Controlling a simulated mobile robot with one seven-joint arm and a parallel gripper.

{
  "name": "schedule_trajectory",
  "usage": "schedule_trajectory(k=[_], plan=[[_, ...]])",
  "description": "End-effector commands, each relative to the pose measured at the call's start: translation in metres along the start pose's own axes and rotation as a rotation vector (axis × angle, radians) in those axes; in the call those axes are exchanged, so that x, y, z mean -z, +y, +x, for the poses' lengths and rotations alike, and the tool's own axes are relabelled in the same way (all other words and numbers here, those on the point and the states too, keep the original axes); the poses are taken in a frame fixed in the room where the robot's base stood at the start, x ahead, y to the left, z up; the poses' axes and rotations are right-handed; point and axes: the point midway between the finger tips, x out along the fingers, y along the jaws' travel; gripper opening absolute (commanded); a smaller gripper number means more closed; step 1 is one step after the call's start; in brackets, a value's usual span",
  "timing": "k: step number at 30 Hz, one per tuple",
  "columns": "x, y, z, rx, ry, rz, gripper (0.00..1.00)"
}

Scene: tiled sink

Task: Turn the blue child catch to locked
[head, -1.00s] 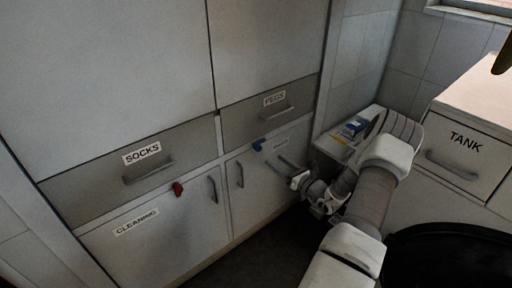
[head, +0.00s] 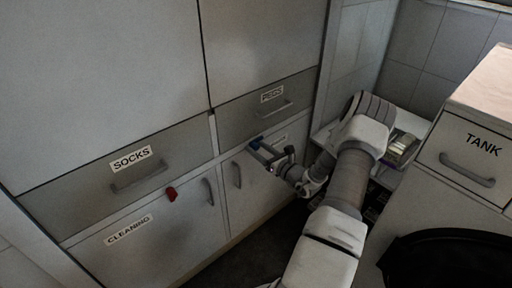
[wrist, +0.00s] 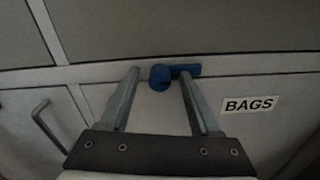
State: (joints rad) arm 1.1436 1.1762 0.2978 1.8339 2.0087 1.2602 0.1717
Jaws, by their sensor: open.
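The blue child catch (wrist: 161,77) sits at the top of the door labelled BAGS in the wrist view. It has a round hub at left and a lever (wrist: 186,70) lying roughly level to the right. My gripper (wrist: 158,75) is open, with one finger on each side of the hub, and the right fingertip overlaps the lever. I cannot tell whether either finger touches the catch. In the head view the blue catch (head: 255,143) is partly hidden by my gripper (head: 262,152).
A red catch (head: 171,193) is on the CLEANING door (head: 150,245) to the left. Door handles (head: 237,174) stand out beside the catch. The SOCKS drawer (head: 80,190) is above the CLEANING door. The TANK drawer (head: 468,160) and a black rounded object (head: 450,262) are at right.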

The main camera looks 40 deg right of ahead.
Motion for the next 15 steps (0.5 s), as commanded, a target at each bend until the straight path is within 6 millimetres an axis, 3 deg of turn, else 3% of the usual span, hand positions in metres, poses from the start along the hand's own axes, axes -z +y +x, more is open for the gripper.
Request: schedule_trajectory(k=[8, 15], plan=[[-0.0001, 0.0002, 0.0003, 0.0, 0.0, 0.0, 0.63], [-0.0001, 0.0001, 0.0002, 0.0, 0.0, 0.0, 0.22]])
